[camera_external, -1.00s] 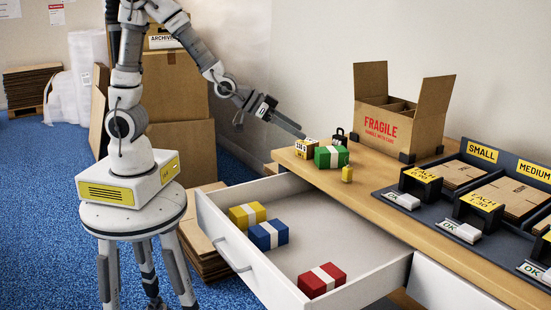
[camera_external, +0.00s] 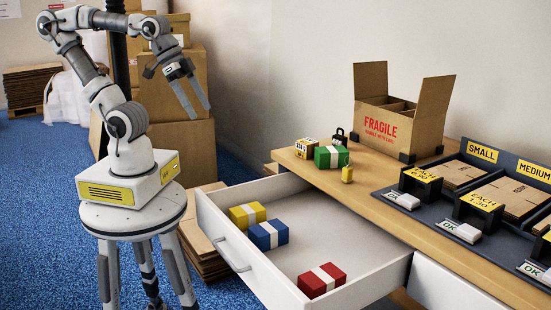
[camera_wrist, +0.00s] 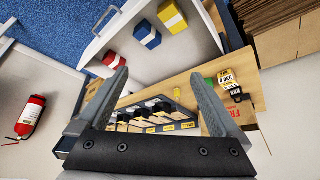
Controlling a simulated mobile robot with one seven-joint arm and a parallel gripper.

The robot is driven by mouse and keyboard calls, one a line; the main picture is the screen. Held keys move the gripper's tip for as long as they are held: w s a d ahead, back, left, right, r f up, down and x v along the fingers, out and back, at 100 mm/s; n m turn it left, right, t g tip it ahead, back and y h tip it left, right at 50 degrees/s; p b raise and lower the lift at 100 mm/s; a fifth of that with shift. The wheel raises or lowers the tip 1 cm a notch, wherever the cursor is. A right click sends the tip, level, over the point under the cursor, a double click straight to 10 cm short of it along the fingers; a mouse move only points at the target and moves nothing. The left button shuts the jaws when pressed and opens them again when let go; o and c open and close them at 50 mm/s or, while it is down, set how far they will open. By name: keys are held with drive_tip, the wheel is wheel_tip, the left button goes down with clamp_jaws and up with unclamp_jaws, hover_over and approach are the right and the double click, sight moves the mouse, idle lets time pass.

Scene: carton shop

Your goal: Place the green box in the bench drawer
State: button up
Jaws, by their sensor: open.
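The green box (camera_external: 331,157) with a white band sits on the wooden bench top, near its left end. In the wrist view the green box (camera_wrist: 210,83) is partly hidden behind a finger. The bench drawer (camera_external: 335,220) is pulled open. Inside it lie a yellow box (camera_external: 240,218), a blue box (camera_external: 262,238) and a red box (camera_external: 312,286), each with a white band. My gripper (camera_external: 197,112) is open and empty, fingers pointing down, up and left of the drawer and well apart from the green box. Its spread fingers show in the wrist view (camera_wrist: 158,75).
Around the green box stand a small labelled carton (camera_external: 306,148), a black weight (camera_external: 339,136) and a small yellow object (camera_external: 347,174). A FRAGILE carton (camera_external: 385,125) and a dark sorting rack (camera_external: 440,208) are farther right. The drawer's middle is clear.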

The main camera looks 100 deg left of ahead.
idle(0.3)
drive_tip(key=w+a+r+n+p, duration=0.1)
drive_tip(key=w+a+r+p, duration=0.15)
drive_tip(key=w, duration=0.45)
drive_tip(key=w+a+r+n+p, duration=0.1)
drive_tip(key=w+a, duration=0.3)
drive_tip(key=w, duration=0.3)
drive_tip(key=n+g+y+p, duration=0.2)
drive_tip(key=n+p, duration=0.1)
hover_over(331, 149)
drive_tip(key=s+d, duration=0.3)
drive_tip(key=s, duration=0.4)
wheel_tip(331, 149, down, 7)
drive_tip(key=x, duration=0.3)
drive_tip(key=b+x, duration=0.1)
drive_tip(key=x, duration=0.3)
drive_tip(key=w+b+x, duration=0.1)
drive_tip(key=x, duration=0.2)
drive_tip(key=shift+w+f, duration=0.1)
drive_tip(key=shift+f, duration=0.1)
drive_tip(key=shift+m+t, duration=0.3)
drive_tip(key=shift+w+b+x, duration=0.2)
drive_tip(key=shift+b+x, duration=0.3)
drive_tip(key=shift+x, duration=1)
drive_tip(key=shift+w+b+x, duration=0.25)
drive_tip(key=shift+b+x, duration=0.25)
drive_tip(key=shift+x, duration=1)
drive_tip(key=shift+f, duration=0.1)
